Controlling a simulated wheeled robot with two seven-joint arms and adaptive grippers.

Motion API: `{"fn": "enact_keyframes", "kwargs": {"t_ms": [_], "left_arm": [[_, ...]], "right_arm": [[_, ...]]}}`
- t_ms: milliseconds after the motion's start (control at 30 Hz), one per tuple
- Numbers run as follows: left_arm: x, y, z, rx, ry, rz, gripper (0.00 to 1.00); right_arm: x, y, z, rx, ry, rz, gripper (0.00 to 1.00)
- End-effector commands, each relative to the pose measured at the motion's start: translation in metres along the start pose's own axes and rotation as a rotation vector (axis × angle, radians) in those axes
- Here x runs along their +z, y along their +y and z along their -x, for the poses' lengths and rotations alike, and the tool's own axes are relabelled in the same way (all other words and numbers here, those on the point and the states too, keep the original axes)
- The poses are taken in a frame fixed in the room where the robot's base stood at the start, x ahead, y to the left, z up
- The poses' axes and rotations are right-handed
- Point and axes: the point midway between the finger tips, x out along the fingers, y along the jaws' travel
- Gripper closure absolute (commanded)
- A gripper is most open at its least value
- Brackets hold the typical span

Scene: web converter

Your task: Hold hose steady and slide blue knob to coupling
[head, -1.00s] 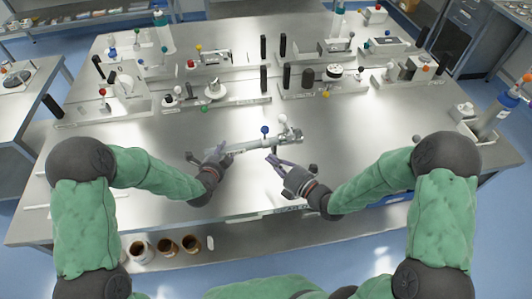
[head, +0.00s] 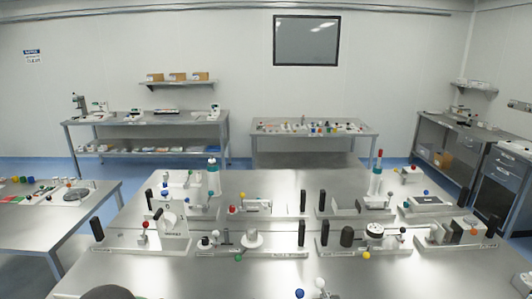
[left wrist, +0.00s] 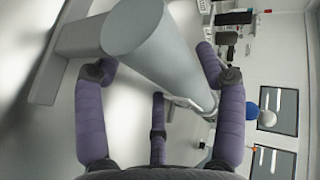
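In the left wrist view, a thick grey tube, apparently the hose (left wrist: 150,40), runs from the upper left toward the centre right. My left gripper (left wrist: 142,62) has purple padded fingers spread wide, with the tube between and beyond them; I cannot tell whether they touch it. A blue ball, the blue knob (left wrist: 252,113), shows past the right finger, beside a white part. In the head view the blue knob (head: 299,293) shows at the bottom edge, next to a white knob (head: 320,283); the hose is below the frame. My right gripper is in neither current view.
Fixtures with black posts and coloured knobs stand in two rows across the metal table (head: 215,278). A front-row fixture (head: 252,240) stands behind the blue knob. A side table (head: 40,228) is at the left, and back benches (head: 150,125) line the wall.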

Motion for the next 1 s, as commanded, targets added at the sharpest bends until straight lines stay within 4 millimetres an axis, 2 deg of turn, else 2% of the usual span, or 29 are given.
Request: {"fn": "enact_keyframes", "kwargs": {"t_ms": [267,433,1000], "left_arm": [[0.001,-0.007,-0.001,-0.015,-0.001,-0.003,0.27],[0.001,-0.009,0.008,-0.018,-0.002,-0.003,0.27],[0.001,-0.006,0.092,-0.014,-0.002,-0.003,0.27]], "right_arm": [[0.0,0.0,0.0,0.0,0.0,0.0,1.0],[0.0,0.0,0.0,0.0,0.0,0.0,1.0],[0.0,0.0,0.0,0.0,0.0,0.0,1.0]]}}
